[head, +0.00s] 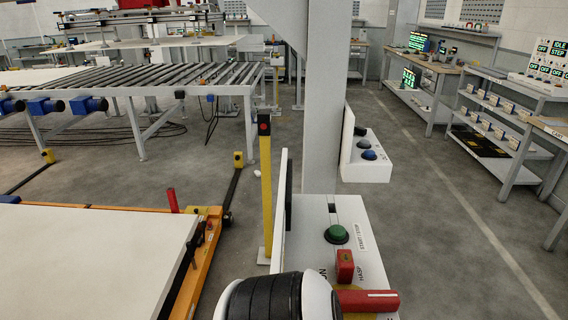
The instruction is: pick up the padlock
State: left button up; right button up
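A small red block (345,266) stands on the white control box (318,238), beside a label reading HASP. It looks like the padlock, but I cannot make out a shackle. A red handle (367,300) lies just in front of it, over a yellow patch. A green button (337,234) sits behind it, next to a START / STOP label. A black and white rounded part of mine covers the box's front left corner. Neither of my grippers shows.
A grey post (326,100) rises behind the box, with a smaller white button box (366,155) at its right. A yellow post (265,185) stands to the left. A white panel (90,258) lies on an orange frame at lower left. Shelves line the right; the floor between is clear.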

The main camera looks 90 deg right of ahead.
aim_at(344, 264)
jog(key=k+l+z, duration=0.1)
jog(key=z, duration=2.85)
jog(key=i+l, duration=0.05)
